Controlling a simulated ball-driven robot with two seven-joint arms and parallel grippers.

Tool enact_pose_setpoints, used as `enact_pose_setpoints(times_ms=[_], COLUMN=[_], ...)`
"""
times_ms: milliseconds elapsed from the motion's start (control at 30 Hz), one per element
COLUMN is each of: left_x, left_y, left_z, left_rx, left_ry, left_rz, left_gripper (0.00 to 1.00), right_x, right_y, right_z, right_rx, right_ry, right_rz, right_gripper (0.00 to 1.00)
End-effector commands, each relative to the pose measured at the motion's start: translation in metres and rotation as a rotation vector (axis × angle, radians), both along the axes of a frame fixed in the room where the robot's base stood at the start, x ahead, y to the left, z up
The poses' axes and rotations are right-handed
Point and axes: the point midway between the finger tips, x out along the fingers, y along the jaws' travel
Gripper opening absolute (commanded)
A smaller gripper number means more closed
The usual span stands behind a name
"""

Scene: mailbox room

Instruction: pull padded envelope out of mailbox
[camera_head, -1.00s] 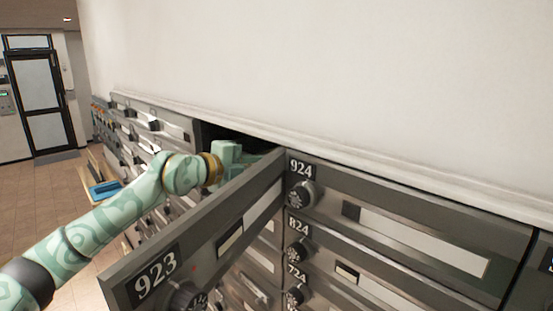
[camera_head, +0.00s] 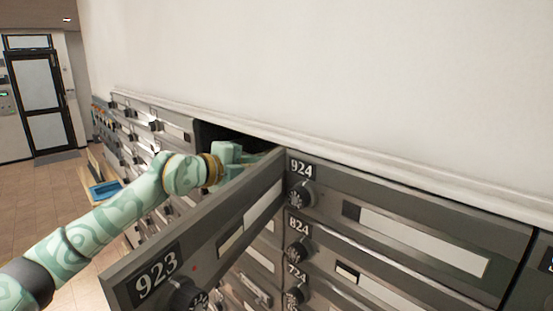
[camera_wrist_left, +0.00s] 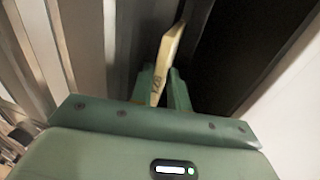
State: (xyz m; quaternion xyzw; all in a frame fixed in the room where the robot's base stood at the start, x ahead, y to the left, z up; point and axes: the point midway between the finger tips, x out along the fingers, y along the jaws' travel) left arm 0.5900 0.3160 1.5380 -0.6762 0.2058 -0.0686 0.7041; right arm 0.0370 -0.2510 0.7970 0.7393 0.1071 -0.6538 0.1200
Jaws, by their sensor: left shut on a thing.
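The mailbox 923 door (camera_head: 205,240) stands open toward me, and its dark opening (camera_head: 222,132) shows behind the door's far end. My left gripper (camera_head: 240,155) reaches into that opening from the left; the door hides its fingertips in the head view. In the left wrist view, the left gripper (camera_wrist_left: 162,92) is shut on the padded envelope (camera_wrist_left: 168,50), a thin yellowish packet seen edge-on and tilted between the two green fingers. The envelope cannot be made out in the head view. My right gripper is not in view.
Closed mailbox doors 924 (camera_head: 400,225), 824 and 724 lie to the right. More closed boxes (camera_head: 150,125) run along the wall at left. A blue tray (camera_head: 105,192) sits low beyond my arm. Open floor (camera_head: 40,205) leads to a dark-framed door (camera_head: 42,95).

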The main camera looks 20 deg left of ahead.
Motion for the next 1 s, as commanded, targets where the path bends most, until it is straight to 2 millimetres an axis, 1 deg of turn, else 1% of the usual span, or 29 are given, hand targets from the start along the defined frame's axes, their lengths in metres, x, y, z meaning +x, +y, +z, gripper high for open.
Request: enact_pose_setpoints(times_ms=[33,267,433,500,567,667,1000], left_x=[0.000,0.000,0.000,-0.003,-0.009,-0.024,-0.075], left_y=[-0.001,-0.001,-0.001,0.001,0.004,0.010,0.032], left_z=[-0.007,-0.005,0.000,0.000,-0.002,-0.004,-0.005], left_rx=[0.001,0.000,0.000,0.001,0.001,0.002,0.002], left_ry=[0.016,0.015,0.012,0.011,0.009,0.007,0.005], left_rz=[-0.001,-0.001,-0.001,-0.001,0.001,0.000,0.001], left_gripper=[0.00,0.00,0.00,0.00,0.00,0.00,0.00], right_x=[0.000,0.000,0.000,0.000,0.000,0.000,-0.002], right_y=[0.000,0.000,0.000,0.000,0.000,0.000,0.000], right_z=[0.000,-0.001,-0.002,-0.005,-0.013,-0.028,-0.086], right_rx=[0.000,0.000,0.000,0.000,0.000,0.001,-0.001], right_ry=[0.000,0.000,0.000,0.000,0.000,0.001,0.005], right_rz=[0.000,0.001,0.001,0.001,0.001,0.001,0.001], right_gripper=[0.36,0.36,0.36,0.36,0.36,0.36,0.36])
